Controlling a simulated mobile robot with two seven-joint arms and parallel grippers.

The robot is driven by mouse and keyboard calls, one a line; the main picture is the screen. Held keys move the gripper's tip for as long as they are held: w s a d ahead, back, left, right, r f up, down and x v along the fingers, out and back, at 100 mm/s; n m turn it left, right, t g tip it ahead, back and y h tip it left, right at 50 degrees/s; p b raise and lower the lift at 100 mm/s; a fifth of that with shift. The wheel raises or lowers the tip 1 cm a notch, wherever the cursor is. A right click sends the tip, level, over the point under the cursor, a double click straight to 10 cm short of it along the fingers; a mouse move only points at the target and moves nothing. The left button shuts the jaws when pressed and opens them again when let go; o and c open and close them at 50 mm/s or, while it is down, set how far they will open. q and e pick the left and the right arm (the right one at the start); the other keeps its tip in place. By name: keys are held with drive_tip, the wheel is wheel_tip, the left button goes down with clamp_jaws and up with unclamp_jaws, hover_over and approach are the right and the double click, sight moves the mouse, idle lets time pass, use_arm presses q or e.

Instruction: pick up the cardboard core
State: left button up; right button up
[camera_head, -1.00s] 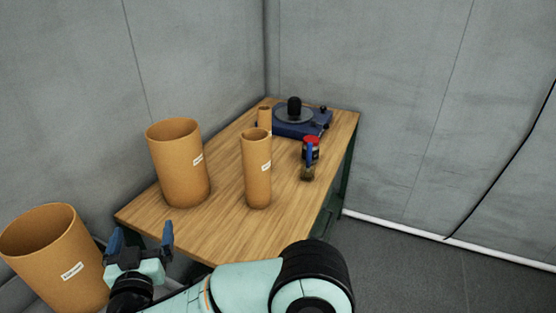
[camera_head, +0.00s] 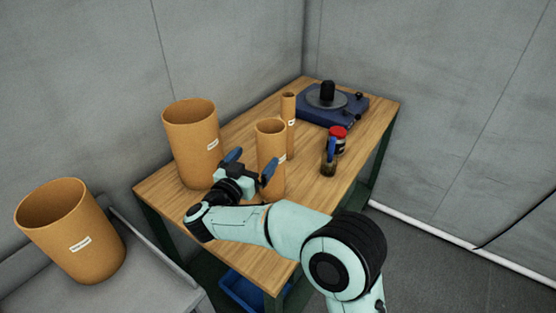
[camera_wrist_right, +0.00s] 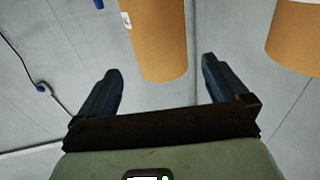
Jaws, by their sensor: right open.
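Several tan cardboard cores of different sizes stand upright. A medium core (camera_head: 271,145) is near the table's front, a wide one (camera_head: 192,140) is to its left, and a thin one (camera_head: 289,112) is behind. My right gripper (camera_head: 251,163) is open and empty, just in front of the medium core, its fingers pointing towards it. In the right wrist view, a core (camera_wrist_right: 157,42) lies ahead between the open fingers (camera_wrist_right: 160,85), beyond their tips. A wider core (camera_wrist_right: 295,40) shows at the right edge there. My left gripper is not in view.
A wooden table (camera_head: 228,227) carries the cores. A blue turntable-like device (camera_head: 333,105) stands at its back. Another wide core (camera_head: 75,235) stands on a grey surface (camera_head: 135,290) at left.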

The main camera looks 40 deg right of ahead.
sight(272, 137)
drive_tip(key=x, duration=1.1)
drive_tip(key=shift+d+f, duration=0.15)
drive_tip(key=shift+f, duration=0.05)
drive_tip(key=c, duration=1)
drive_tip(key=shift+c, duration=1.4)
drive_tip(key=shift+r, duration=0.15)
